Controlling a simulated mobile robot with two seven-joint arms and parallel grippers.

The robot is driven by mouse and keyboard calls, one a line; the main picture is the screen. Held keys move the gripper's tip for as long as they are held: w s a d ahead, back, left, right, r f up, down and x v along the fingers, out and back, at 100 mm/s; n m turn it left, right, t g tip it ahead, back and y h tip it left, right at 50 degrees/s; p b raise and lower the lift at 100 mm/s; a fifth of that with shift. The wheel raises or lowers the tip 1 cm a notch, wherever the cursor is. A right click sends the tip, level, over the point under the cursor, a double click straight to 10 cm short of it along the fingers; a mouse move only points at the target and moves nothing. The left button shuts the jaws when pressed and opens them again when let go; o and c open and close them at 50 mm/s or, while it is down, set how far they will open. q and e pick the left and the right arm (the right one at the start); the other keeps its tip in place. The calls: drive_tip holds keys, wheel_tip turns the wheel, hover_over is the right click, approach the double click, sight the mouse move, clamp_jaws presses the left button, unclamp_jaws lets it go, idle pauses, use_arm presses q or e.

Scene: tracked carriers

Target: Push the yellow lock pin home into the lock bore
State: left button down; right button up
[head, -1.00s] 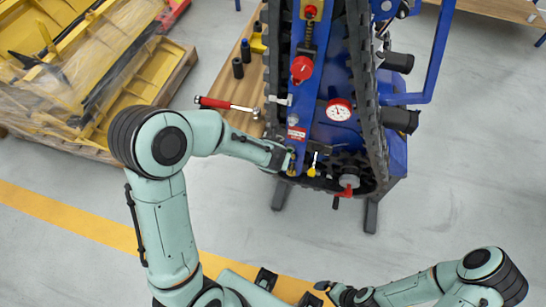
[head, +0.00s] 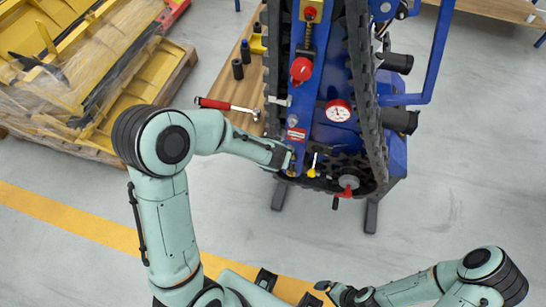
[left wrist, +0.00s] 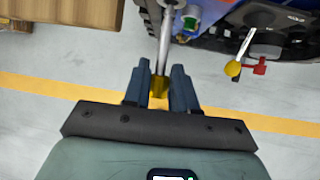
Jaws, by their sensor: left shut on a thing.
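The yellow lock pin (left wrist: 160,86) is between the two dark fingers of my left gripper (left wrist: 161,80) in the left wrist view. My left gripper is shut on its yellow end, and a silver shaft runs up from there towards the machine. In the head view my left gripper (head: 287,159) is at the lower left of the blue carrier frame (head: 325,133). The lock bore cannot be made out, so how deep the pin sits cannot be told. My right gripper (head: 330,290) is low in the head view, away from the carrier; its fingers are too small to read.
A yellow-ended lever (head: 312,171) is just right of my left gripper; its yellow end (left wrist: 233,69) also shows in the left wrist view. A red handle (head: 347,189) is further right. A red-handled wrench (head: 226,105) lies on the wooden bench (head: 215,89). Floor below is clear.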

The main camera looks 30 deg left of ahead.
use_arm(q)
drive_tip(key=shift+w+a+p, duration=0.2)
drive_tip(key=shift+w+p, duration=0.15)
drive_tip(key=shift+w, duration=0.45)
drive_tip(key=shift+w+a+p, duration=0.2)
drive_tip(key=shift+w+p, duration=0.15)
drive_tip(key=shift+w, duration=0.4)
drive_tip(key=shift+w+a+p, duration=0.2)
drive_tip(key=shift+w+p, duration=0.15)
drive_tip(key=shift+w, duration=0.45)
use_arm(e)
drive_tip(key=shift+w+r, duration=0.5)
drive_tip(key=shift+r, duration=0.2)
drive_tip(key=shift+w+r, duration=0.45)
drive_tip(key=shift+r, duration=0.2)
use_arm(q)
drive_tip(key=shift+w, duration=0.3)
use_arm(e)
drive_tip(key=shift+w+r, duration=0.15)
drive_tip(key=shift+r, duration=0.05)
use_arm(q)
drive_tip(key=shift+a, duration=0.1)
use_arm(e)
drive_tip(key=shift+r, duration=0.1)
